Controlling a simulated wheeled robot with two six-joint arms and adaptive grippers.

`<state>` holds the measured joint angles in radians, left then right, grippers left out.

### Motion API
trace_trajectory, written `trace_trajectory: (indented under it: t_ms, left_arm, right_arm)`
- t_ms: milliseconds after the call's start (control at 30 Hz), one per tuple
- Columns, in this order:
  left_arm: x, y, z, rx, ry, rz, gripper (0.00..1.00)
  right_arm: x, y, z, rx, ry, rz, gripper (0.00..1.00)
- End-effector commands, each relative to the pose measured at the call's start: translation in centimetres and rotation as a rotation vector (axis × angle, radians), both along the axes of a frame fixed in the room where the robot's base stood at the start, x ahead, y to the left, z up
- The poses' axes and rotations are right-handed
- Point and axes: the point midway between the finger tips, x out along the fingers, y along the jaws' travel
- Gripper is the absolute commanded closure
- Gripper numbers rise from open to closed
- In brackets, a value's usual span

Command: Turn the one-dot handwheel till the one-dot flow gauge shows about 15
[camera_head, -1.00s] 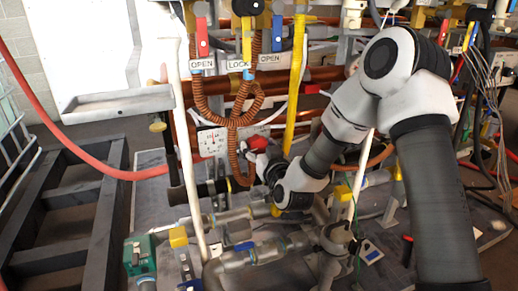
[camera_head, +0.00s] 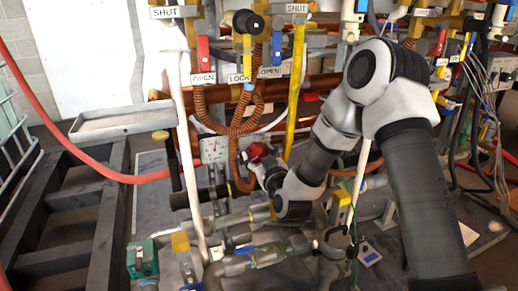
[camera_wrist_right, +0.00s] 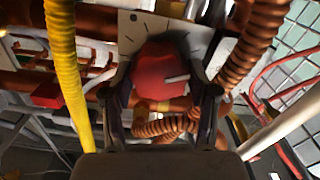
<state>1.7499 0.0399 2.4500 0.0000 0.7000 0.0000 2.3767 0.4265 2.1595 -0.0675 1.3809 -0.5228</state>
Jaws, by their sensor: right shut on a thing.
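A red round handwheel (camera_head: 258,151) with a white pointer mark sits in front of a pale plate (camera_wrist_right: 133,27). In the right wrist view the handwheel (camera_wrist_right: 165,72) fills the space between the fingers of my right gripper (camera_wrist_right: 165,95), which is shut on it. The plate carries black tick marks and what looks like one black dot. A small white gauge panel (camera_head: 213,149) is left of the handwheel in the head view; its reading and dot marks are too small to read. My left gripper is not in view.
Copper coiled hoses (camera_head: 233,125) hang around the handwheel. A yellow pipe (camera_head: 294,90) stands close to its right in the head view. Grey pipes (camera_head: 265,257) run below. A grey shelf (camera_head: 125,120) and dark steps (camera_head: 80,215) are at the left.

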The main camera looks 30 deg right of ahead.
Motion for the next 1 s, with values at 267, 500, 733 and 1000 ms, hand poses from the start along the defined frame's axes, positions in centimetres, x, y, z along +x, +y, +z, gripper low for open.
trace_trajectory:
  t_ms: [267, 500, 733, 1000]
  left_arm:
    - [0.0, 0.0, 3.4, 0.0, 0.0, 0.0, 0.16]
    - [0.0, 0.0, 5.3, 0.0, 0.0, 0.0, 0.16]
    - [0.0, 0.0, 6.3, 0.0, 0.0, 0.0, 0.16]
    - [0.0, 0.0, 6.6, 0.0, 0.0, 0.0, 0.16]
  right_arm:
    - [0.0, 0.1, 0.4, -0.237, 0.061, 0.0, 0.76]
    - [0.0, 0.1, 0.3, -0.411, 0.102, 0.001, 0.76]
    - [0.0, 0.1, 0.1, -0.514, 0.126, 0.001, 0.76]
    - [0.0, 0.2, -0.1, -0.554, 0.134, 0.001, 0.76]
